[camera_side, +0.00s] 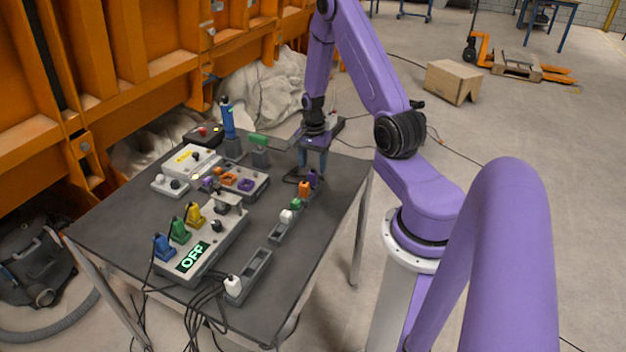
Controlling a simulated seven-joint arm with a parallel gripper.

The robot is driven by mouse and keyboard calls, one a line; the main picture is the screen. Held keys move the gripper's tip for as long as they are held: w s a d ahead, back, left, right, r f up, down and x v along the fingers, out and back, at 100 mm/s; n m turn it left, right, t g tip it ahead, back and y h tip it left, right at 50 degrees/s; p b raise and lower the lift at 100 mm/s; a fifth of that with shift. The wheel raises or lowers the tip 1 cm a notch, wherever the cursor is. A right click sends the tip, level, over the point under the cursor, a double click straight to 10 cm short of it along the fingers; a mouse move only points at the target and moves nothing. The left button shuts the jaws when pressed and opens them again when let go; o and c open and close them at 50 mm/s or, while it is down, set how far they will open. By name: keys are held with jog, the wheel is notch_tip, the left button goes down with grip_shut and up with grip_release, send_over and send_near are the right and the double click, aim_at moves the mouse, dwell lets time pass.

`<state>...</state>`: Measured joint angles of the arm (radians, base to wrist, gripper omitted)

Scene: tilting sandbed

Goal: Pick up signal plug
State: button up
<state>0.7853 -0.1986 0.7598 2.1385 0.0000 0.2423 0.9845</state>
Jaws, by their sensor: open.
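None of the plugs is labelled legibly, so I cannot tell which is the signal plug. A narrow grey rack (278,232) holds a row of small plugs: a white plug (286,216), a green plug (296,204), an orange plug (305,188) and a purple plug (313,178) at the far end. My gripper (312,172) points down at the far end of this rack, with its open fingers close to the purple plug. I cannot tell whether they touch it.
A grey box (222,246) reading "OFF" carries blue (163,246), green (180,231) and yellow (195,215) plugs. A white plug (233,285) sits in the front rack (255,277). A blue-handled tool (228,121) stands at the back. The table's right edge is clear.

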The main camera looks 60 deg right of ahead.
aim_at(313, 174)
jog(key=shift+w+d+f, duration=0.1)
jog(key=shift+d+f, duration=0.05)
jog(key=shift+f, duration=2.4)
grip_shut()
